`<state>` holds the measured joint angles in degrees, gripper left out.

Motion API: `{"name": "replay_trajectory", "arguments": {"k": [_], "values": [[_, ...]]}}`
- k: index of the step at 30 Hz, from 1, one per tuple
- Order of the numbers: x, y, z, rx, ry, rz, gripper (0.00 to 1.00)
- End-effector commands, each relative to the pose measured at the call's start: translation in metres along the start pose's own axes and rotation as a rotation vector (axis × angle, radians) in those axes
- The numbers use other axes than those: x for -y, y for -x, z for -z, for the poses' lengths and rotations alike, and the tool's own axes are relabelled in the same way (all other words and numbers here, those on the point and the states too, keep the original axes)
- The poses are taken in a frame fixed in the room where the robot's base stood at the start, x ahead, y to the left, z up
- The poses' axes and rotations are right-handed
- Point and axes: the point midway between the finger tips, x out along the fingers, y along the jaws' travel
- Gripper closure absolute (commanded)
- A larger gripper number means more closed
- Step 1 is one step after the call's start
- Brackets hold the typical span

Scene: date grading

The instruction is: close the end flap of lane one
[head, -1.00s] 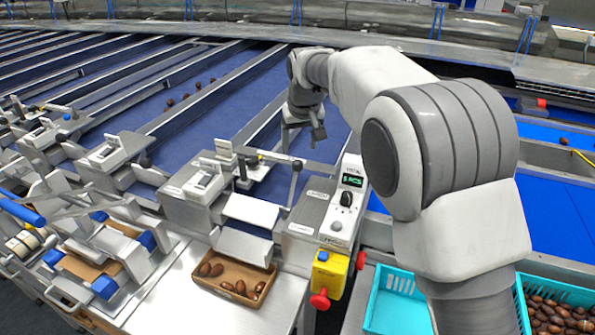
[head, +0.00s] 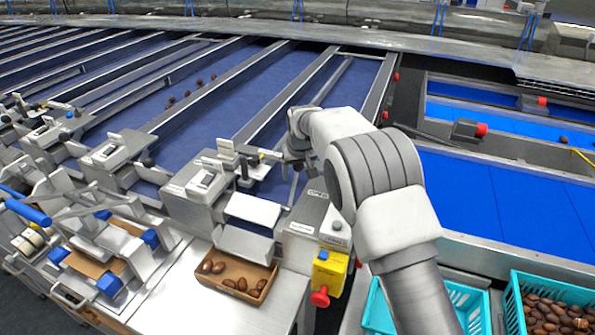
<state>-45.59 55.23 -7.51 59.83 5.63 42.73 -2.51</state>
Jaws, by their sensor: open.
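The near end of the rightmost blue lane, which I take to be lane one (head: 278,185), is at the middle of the head view. A flap arm with a yellow part (head: 252,152) runs across this end from the left. I cannot tell the flap's exact position. My gripper (head: 295,165) is open, low at the lane's end beside the right end of that arm. My wrist hides part of it, and I cannot tell whether they touch. A white chute (head: 252,209) slopes down in front, above a cardboard box (head: 222,271) holding several dates.
A control post with a yellow box and red knob (head: 320,297) stands right of the chute. Turquoise crates (head: 463,306) stand at the front right, one filled with dates. More lanes and lane-end machines lie to the left. A wide blue belt (head: 497,193) is on the right.

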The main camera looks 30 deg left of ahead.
Motion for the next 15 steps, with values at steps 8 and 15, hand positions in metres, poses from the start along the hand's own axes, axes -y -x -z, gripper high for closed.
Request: {"name": "replay_trajectory", "arguments": {"k": [8, 15], "values": [[-0.0001, 0.0002, -0.0001, 0.000, 0.000, 0.000, 0.49], [0.0000, 0.0003, -0.0001, 0.000, 0.000, 0.000, 0.92]]}}
